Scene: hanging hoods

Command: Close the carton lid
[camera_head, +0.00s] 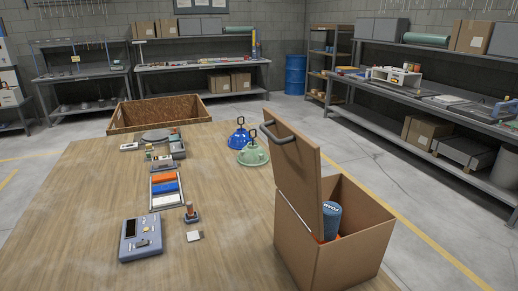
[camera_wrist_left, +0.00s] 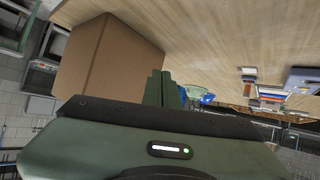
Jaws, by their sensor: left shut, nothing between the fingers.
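The cardboard carton (camera_head: 345,250) stands at the right end of the wooden table in the head view. Its lid (camera_head: 300,165) stands up, open, along the carton's left side, with a dark handle (camera_head: 283,133) near its top. A blue can marked FOAM (camera_head: 332,220) and something orange show inside. My left gripper (camera_wrist_left: 161,78) shows only in the left wrist view, its fingers together and empty. A brown cardboard face, likely the carton (camera_wrist_left: 110,60), is beside it there; whether they touch cannot be told. My right gripper is in neither view.
The wooden table (camera_head: 95,210) holds a grey-blue device (camera_head: 141,238), a tray of coloured blocks (camera_head: 165,189), a small stand (camera_head: 191,213), and blue (camera_head: 239,138) and green (camera_head: 254,154) hoods beyond the lid. An open wooden crate (camera_head: 160,112) is at the far edge.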

